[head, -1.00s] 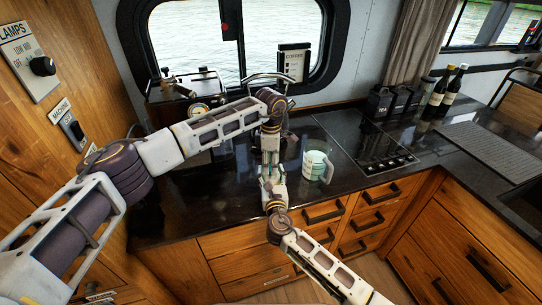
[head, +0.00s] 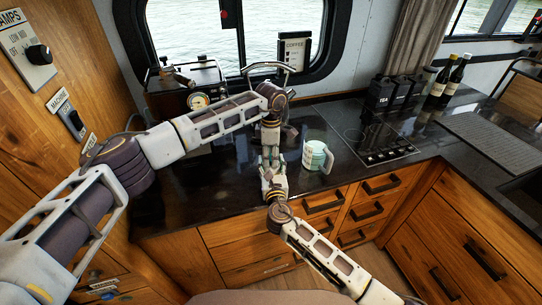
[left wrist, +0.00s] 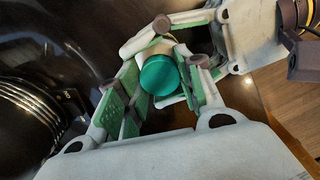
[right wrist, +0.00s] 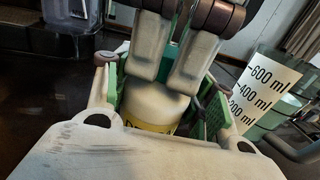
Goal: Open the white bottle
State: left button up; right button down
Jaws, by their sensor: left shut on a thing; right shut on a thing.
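The white bottle (right wrist: 155,105) stands upright between the fingers of my right gripper, with part of a yellow label showing in the right wrist view. Its green cap (left wrist: 159,76) shows from above in the left wrist view, between the fingers of my left gripper. In the head view my left gripper (head: 270,153) points down from above, shut on the cap. My right gripper (head: 272,177) reaches in from the front just below it, shut on the bottle's body. In the head view the two grippers hide most of the bottle.
A measuring jug (head: 315,156) with ml marks stands right of the grippers, close by in the right wrist view (right wrist: 262,95). A coffee machine (head: 188,88) is at the back left. A black hob (head: 365,130), dark canisters (head: 388,94) and wine bottles (head: 448,80) are to the right.

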pick_arm(q)
jog(key=shift+n, duration=1.6)
jog(key=o, duration=1.1)
jog(key=shift+r, duration=2.3)
